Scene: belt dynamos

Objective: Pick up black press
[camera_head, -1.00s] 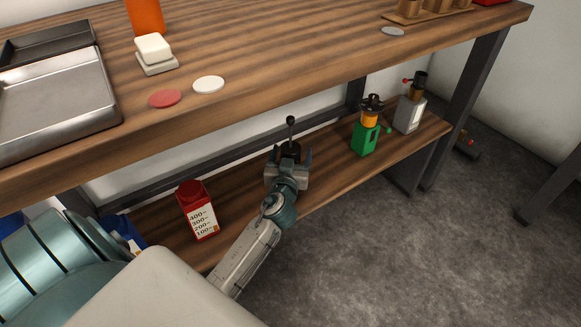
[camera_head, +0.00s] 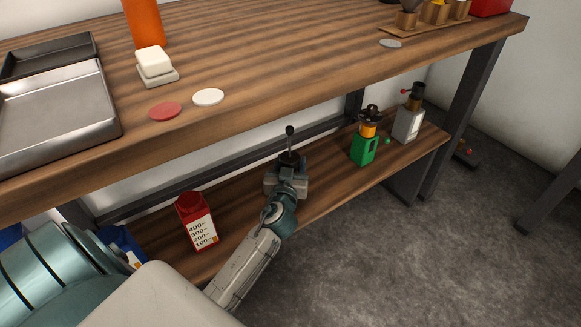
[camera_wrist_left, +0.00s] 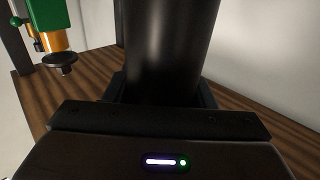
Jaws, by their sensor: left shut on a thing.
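The black press (camera_head: 290,144) is on the lower wooden shelf in the head view, with a thin plunger rod and round knob sticking up. My left gripper (camera_head: 289,163) is at the press and shut on its body. In the left wrist view the press (camera_wrist_left: 170,45) is a large dark cylinder that fills the middle, between the fingers of my left gripper (camera_wrist_left: 165,95). The base of the press is hidden behind the gripper, so I cannot tell if it touches the shelf. My right gripper does not show.
On the lower shelf (camera_head: 330,188), a red carton (camera_head: 196,221) stands left of the gripper. A green grinder (camera_head: 364,148) and a grey grinder (camera_head: 408,122) stand to the right.

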